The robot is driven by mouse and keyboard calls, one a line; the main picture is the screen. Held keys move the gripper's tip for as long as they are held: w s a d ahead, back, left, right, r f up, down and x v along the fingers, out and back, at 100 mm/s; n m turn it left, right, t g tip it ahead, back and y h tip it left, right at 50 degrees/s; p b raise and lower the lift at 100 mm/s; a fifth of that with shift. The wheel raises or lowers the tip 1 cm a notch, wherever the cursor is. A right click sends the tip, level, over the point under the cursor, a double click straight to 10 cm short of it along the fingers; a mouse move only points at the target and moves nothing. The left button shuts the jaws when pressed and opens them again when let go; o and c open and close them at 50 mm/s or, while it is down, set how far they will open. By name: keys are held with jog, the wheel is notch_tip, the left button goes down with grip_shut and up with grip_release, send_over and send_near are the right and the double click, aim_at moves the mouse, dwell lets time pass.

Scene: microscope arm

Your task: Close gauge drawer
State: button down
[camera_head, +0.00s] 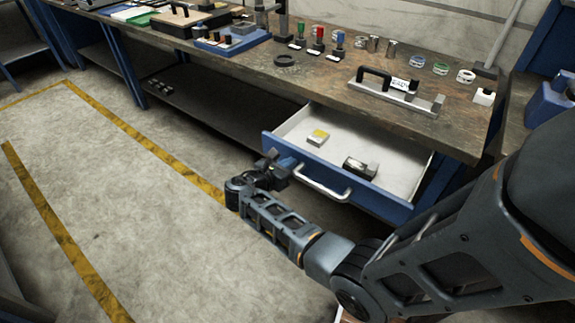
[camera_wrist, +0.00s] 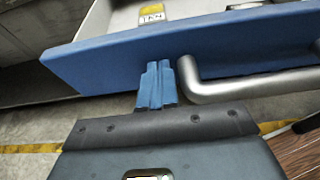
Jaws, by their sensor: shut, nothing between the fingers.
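The gauge drawer (camera_head: 385,200) has a blue front with a silver bar handle (camera_head: 322,186) and a pale inside. It is pulled out from under the workbench. A small yellow-topped block (camera_head: 318,137) and a dark metal block (camera_head: 360,168) lie in it. My gripper (camera_head: 283,168) is at the left part of the drawer front, beside the handle's left end. In the wrist view, the blue fingers (camera_wrist: 158,85) are closed together, with their tips at the blue front (camera_wrist: 225,42), just left of the handle (camera_wrist: 240,88). I cannot tell whether they touch the front.
The workbench (camera_head: 320,78) carries a height-gauge-like tool with a black handle (camera_head: 385,85), several coloured-handled gauges, rings and cylinders. A dark lower shelf (camera_head: 215,100) lies left of the drawer. The floor (camera_head: 110,170) with yellow lines is clear at the left.

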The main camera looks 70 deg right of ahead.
aim_at(332, 130)
jog(key=s+d+b, duration=0.1)
jog(key=s+d, duration=0.1)
jog(key=d, duration=0.6)
jog(key=s+d+b, duration=0.2)
jog(key=d, duration=0.7)
jog(key=s+d+b, duration=0.2)
jog(key=d, duration=0.6)
jog(key=shift+d, duration=0.2)
jog(key=shift+s+d, duration=0.15)
jog(key=shift+d, duration=0.1)
jog(key=shift+d+r, duration=0.1)
jog(key=shift+d, duration=0.05)
jog(key=shift+s+d+r, duration=0.1)
jog(key=shift+s, duration=0.05)
jog(key=shift+w+a, duration=0.2)
jog(key=shift+a, duration=0.25)
jog(key=v, duration=0.4)
jog(key=f+p+v, duration=0.1)
jog(key=v, duration=0.4)
jog(key=p+v, duration=0.1)
jog(key=v, duration=0.3)
jog(key=shift+w+a+f, duration=0.1)
jog(key=shift+w+a, duration=0.15)
jog(key=shift+a, duration=0.2)
jog(key=shift+a+f, duration=0.1)
